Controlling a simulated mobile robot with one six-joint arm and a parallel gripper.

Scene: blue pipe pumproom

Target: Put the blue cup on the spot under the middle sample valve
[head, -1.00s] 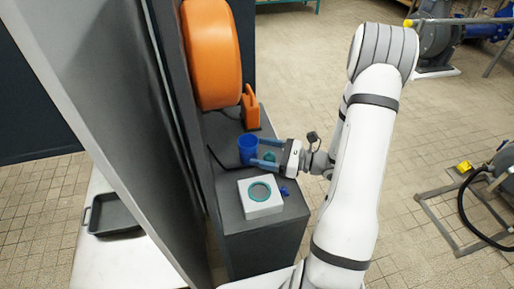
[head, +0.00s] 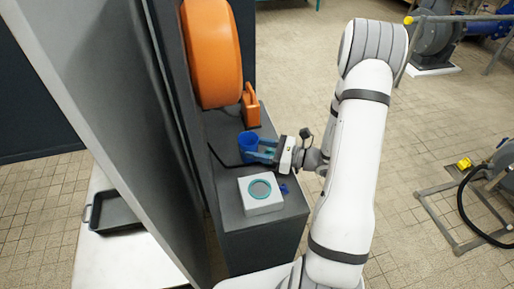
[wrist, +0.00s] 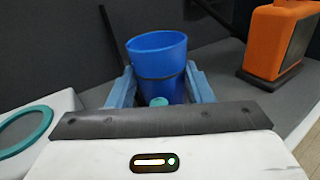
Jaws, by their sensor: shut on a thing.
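The blue cup (head: 247,139) stands upright on the dark grey bench top, and it also shows in the wrist view (wrist: 158,55). My gripper (head: 255,149) has one blue finger on each side of the cup; the fingers show in the wrist view (wrist: 160,82) too. It is shut on the cup. A small teal piece (wrist: 158,101) sits in front of the cup, between the fingers. I cannot make out the middle sample valve or the spot under it in these views.
A white box with a teal-ringed round top (head: 261,190) stands nearer on the bench. An orange canister (head: 251,106) stands behind the cup, below a large orange round housing (head: 212,55). A tall dark panel (head: 165,130) borders the bench on the left. A grey tray (head: 115,211) lies beyond it.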

